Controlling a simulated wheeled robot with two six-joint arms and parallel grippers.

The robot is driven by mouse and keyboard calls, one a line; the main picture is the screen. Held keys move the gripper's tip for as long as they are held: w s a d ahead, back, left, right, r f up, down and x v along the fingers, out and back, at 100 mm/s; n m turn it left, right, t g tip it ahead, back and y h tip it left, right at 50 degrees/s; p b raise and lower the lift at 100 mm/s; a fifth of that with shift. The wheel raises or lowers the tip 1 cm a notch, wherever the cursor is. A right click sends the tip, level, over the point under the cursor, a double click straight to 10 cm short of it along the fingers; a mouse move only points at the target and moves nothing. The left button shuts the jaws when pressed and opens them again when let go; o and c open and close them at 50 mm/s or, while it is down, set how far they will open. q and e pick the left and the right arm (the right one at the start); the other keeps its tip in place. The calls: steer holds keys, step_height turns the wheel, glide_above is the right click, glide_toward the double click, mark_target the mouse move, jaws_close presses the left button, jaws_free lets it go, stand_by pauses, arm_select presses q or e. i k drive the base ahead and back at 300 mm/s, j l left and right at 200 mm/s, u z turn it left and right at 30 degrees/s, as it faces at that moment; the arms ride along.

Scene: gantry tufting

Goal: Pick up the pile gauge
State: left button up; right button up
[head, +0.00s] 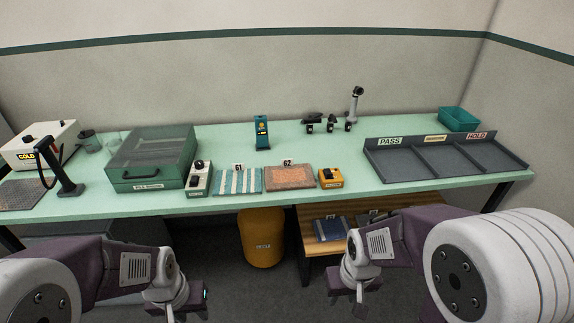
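No label that I can read names the pile gauge. A small upright blue device (262,133) with a yellow mark stands at mid-table and looks most like it. A yellow box (331,178) with a dark top sits near the front edge, right of the samples. My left gripper (183,308) is low in front of the table, below its top and apart from everything on it. My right gripper (349,303) is also low in front, near the lower wooden shelf. The fingers of both are too small or cut off to judge.
The green table (230,202) holds a lidded case (150,165), a grey switch box (199,178), a striped sample (238,180), a brown sample (290,177) and a PASS/HOLD tray (445,160). Small black tools (329,125) stand behind. A yellow bin (262,240) stands below.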

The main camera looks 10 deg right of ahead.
mark_target(261, 133)
steer(key=i+l+u, duration=0.3)
steer(key=l+u, duration=0.25)
steer(key=l, duration=0.15)
steer(key=i+l+u, duration=0.15)
steer(key=l+u, duration=0.45)
steer(key=l, duration=0.25)
steer(key=i+l, duration=0.35)
steer(key=i, duration=0.15)
